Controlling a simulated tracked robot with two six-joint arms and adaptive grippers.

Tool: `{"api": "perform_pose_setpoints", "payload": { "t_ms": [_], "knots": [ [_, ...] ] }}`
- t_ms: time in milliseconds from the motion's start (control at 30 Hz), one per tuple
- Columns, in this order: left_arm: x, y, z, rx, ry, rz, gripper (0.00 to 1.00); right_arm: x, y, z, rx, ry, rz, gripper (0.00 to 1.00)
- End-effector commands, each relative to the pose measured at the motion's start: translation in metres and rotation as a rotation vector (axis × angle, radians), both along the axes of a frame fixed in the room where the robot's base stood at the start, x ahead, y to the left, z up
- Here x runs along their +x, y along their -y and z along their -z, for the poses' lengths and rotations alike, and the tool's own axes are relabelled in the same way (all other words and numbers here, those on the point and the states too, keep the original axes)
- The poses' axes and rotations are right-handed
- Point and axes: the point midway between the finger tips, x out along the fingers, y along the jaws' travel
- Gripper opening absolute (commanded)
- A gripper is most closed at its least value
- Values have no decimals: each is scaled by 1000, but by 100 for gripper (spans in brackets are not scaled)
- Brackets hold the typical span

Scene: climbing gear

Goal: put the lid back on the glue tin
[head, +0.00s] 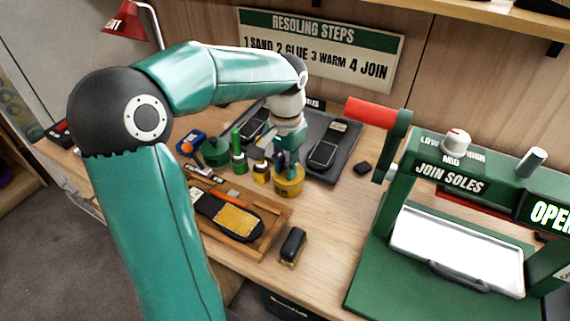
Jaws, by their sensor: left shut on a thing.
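The yellow glue tin (289,187) stands on the workbench near the middle of the head view, behind the wooden tray. My left gripper (288,168) points down directly over the tin and is shut on what looks like its lid. The fingers hide most of the lid, and I cannot tell whether it is seated on the rim or just above it. My right gripper is not in view.
A wooden tray (268,247) with a sole lies in front of the tin. Small bottles (238,160) stand close on its left. A dark mat (345,165) with soles lies behind. A green press (400,215) stands at right. A black brush (293,243) lies in front; bench between is clear.

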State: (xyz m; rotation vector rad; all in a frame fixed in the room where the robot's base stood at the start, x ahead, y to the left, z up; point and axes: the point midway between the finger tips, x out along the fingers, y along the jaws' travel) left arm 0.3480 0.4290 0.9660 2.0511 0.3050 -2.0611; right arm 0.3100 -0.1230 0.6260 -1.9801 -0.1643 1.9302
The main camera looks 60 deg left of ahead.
Motion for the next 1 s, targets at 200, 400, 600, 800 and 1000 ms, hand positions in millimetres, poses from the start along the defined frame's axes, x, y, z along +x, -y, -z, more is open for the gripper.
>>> {"api": "perform_pose_setpoints", "payload": {
  "t_ms": [200, 400, 600, 800, 1000],
  "knots": [
    [0, 0, 1, 0, 0, 0, 0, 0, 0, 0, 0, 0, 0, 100],
    [0, 0, 1, 0, 0, 0, 0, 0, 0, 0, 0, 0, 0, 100],
    [0, 0, 1, 0, 0, 0, 0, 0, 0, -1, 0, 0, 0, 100],
    [0, 0, 1, 0, 0, 0, 0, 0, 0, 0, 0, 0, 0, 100],
    [0, 0, 1, 0, 0, -1, 45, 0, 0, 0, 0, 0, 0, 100]
  ]
}}
